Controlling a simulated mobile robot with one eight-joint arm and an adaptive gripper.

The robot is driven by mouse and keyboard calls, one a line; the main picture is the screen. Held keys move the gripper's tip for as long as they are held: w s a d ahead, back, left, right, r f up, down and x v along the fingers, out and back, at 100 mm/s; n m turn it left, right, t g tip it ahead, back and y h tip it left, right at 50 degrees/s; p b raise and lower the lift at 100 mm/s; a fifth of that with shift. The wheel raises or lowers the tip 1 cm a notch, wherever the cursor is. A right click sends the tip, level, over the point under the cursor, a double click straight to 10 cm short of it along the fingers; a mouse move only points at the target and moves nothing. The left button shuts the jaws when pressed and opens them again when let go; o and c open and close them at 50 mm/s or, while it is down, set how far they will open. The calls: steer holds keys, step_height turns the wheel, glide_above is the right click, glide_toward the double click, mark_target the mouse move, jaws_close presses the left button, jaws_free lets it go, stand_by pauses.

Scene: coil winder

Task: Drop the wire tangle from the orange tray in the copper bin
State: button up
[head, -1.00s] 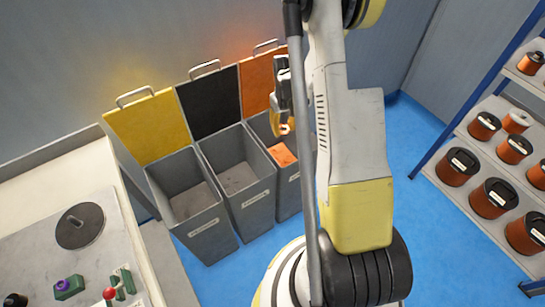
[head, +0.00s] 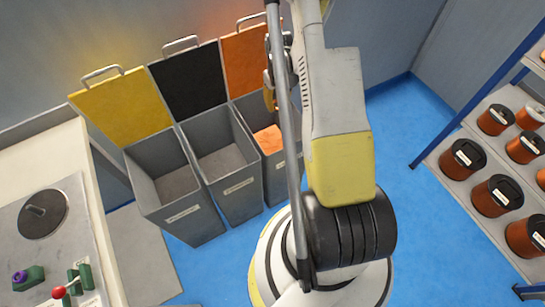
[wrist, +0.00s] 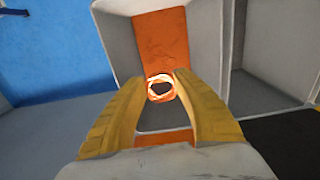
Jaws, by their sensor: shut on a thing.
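The wire tangle (wrist: 160,87) is a small bright copper-coloured ring at the tips of my gripper (wrist: 160,80) in the wrist view. The yellow fingers are shut on it. In the head view my gripper (head: 270,99) is mostly hidden behind my arm, above the orange-lidded bin (head: 282,175); the tangle cannot be made out there. This bin, apparently the copper bin, is grey and open, with an orange patch inside (head: 268,139). In the wrist view the tangle shows over the bin's opening (wrist: 205,45). No orange tray can be made out.
A black-lidded bin (head: 235,190) and a yellow-lidded bin (head: 183,212) stand open to the left. Their raised lids lean at the back. A workbench (head: 60,160) is at the left, a spool rack (head: 470,190) at the right. Blue floor (head: 420,240) is free between.

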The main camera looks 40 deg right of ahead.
steer(key=shift+f, duration=0.8)
steer(key=o, duration=0.9)
steer(key=shift+o, duration=0.2)
steer(key=shift+r, duration=0.15)
step_height(320, 180, up, 12)
